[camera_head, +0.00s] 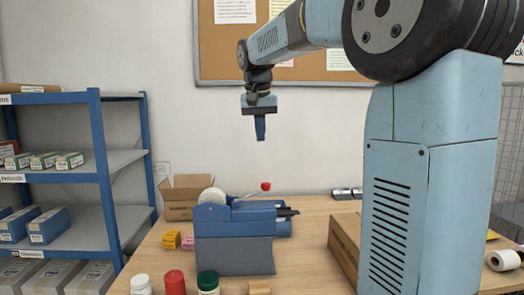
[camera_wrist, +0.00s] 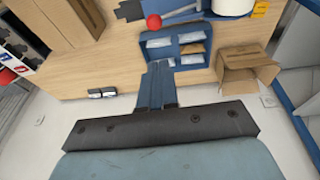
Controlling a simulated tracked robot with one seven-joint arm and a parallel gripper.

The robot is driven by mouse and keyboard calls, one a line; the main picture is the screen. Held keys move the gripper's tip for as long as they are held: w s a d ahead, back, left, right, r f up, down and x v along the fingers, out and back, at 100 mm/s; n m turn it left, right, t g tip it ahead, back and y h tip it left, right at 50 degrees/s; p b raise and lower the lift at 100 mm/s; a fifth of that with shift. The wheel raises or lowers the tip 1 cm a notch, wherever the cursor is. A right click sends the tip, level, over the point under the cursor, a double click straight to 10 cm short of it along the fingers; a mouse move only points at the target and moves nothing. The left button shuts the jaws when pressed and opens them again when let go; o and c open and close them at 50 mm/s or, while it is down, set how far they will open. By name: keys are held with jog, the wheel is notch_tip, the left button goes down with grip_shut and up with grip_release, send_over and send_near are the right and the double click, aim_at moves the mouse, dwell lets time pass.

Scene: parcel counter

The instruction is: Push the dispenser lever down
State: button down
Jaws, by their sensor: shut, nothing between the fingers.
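The dispenser (camera_head: 235,240) is a blue and grey machine on the wooden counter, with a white roll on its left. Its lever (camera_head: 247,194) is a thin grey rod that slants up to the right and ends in a red knob (camera_head: 265,186). The red knob also shows near the top of the wrist view (camera_wrist: 153,21). My gripper (camera_head: 260,137) points down with its blue fingers together and empty. In the head view it is above the red knob, with a clear gap between them. The fingers also show in the wrist view (camera_wrist: 159,66).
An open cardboard box (camera_head: 187,195) stands behind the dispenser. Jars, including a red one (camera_head: 174,283), stand at the front. A blue shelf (camera_head: 105,185) stands at left.

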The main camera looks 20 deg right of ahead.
jog(key=x, duration=0.7)
jog(key=s+x, duration=0.1)
jog(key=x, duration=0.3)
jog(key=shift+f, duration=0.45)
jog(key=shift+d+f, duration=0.15)
jog(key=shift+f, duration=0.35)
